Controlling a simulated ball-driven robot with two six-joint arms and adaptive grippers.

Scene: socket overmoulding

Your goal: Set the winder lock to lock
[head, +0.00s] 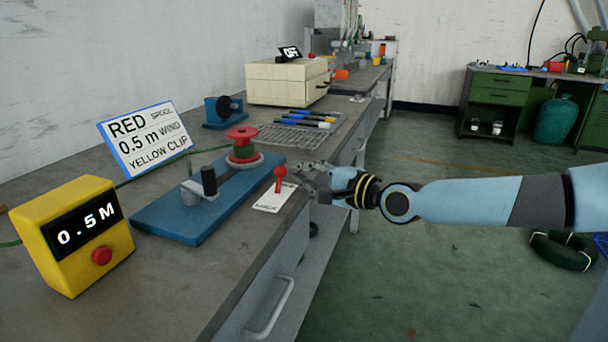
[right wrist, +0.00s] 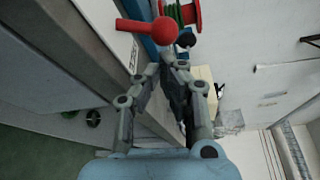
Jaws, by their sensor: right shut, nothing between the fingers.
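The winder lock is a small red ball-topped lever (head: 280,178) on a white plate (head: 270,198) at the bench's front edge, beside the blue winder base (head: 190,222). In the head view the lever stands nearly upright; the plate's lettering is too small to read. My right gripper (head: 302,178) is shut and empty, just right of the lever. In the right wrist view the red lever (right wrist: 160,32) shows large beyond my right gripper's fingertips (right wrist: 164,62), not between them. I cannot tell whether they touch. My left gripper is not in view.
On the winder sit a red spool (head: 242,140) and a black crank handle (head: 209,180). A yellow counter (head: 75,238) reads 0.5 M. A sign (head: 143,138) stands behind the winder. A wire rack (head: 290,137) and pens lie farther back. The floor right of the bench is open.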

